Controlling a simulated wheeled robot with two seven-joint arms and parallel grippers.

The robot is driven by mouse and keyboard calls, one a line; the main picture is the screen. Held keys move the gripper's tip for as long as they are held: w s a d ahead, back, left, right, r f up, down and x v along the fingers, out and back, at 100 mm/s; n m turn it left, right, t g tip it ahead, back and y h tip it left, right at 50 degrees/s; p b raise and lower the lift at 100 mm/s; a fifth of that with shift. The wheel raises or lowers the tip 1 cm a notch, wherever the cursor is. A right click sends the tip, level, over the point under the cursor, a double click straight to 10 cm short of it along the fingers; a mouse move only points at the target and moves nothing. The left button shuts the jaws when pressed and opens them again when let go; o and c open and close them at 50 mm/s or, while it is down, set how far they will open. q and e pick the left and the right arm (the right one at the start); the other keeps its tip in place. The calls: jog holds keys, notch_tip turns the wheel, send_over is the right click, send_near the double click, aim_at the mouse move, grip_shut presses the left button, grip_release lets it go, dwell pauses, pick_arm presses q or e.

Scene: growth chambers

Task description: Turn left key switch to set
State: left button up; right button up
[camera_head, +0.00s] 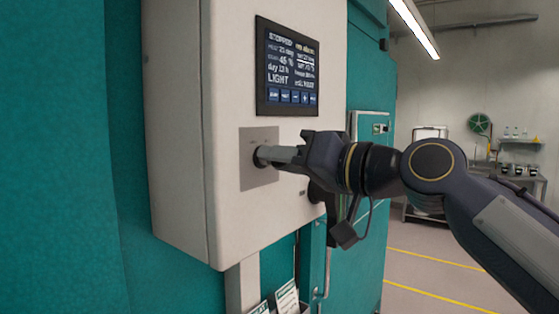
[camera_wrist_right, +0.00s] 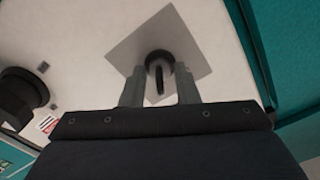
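The left key switch (camera_wrist_right: 159,60) is a round dark switch with a thin upright key bar, set in a square grey plate (camera_head: 259,174) on the white control box. In the head view it is mostly hidden behind my right gripper (camera_head: 266,155), whose fingertips are at the switch. In the right wrist view the two fingers of my right gripper (camera_wrist_right: 160,82) stand on either side of the key bar, with gaps showing on both sides. The right gripper is open around the key. My left gripper is not in view.
A display (camera_head: 287,68) reading STOPPED sits on the white box (camera_head: 225,100) above the switch. A large dark round knob (camera_wrist_right: 20,95) stands out from the same face, right of the switch in the head view. Teal chamber walls (camera_head: 80,180) flank the box.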

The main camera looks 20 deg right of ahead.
jog(key=b+v, duration=0.1)
jog(key=v, duration=0.6)
jog(key=shift+b, duration=0.3)
jog(key=shift+s+d+f, duration=0.1)
jog(key=s+d+f+m+g+h, duration=0.1)
jog(key=s+f+g+h, duration=0.1)
jog(key=f, duration=0.9)
jog(key=s+d+f+m+g+h, duration=0.1)
jog(key=d+f+h, duration=0.1)
jog(key=f, duration=0.8)
jog(key=s+f+g+h, duration=0.1)
jog(key=s+f, duration=0.3)
jog(key=f, duration=0.4)
jog(key=s+f+g+h, duration=0.1)
jog(key=s+f, duration=0.3)
jog(key=f, duration=0.5)
jog(key=s+f+m+g+h, duration=0.1)
jog(key=s+f+g, duration=0.2)
jog(key=s+f, duration=0.2)
notch_tip(320, 180, down, 4)
jog(key=shift+r+g, duration=0.15)
jog(key=shift+g, duration=0.15)
jog(key=shift+a, duration=0.15)
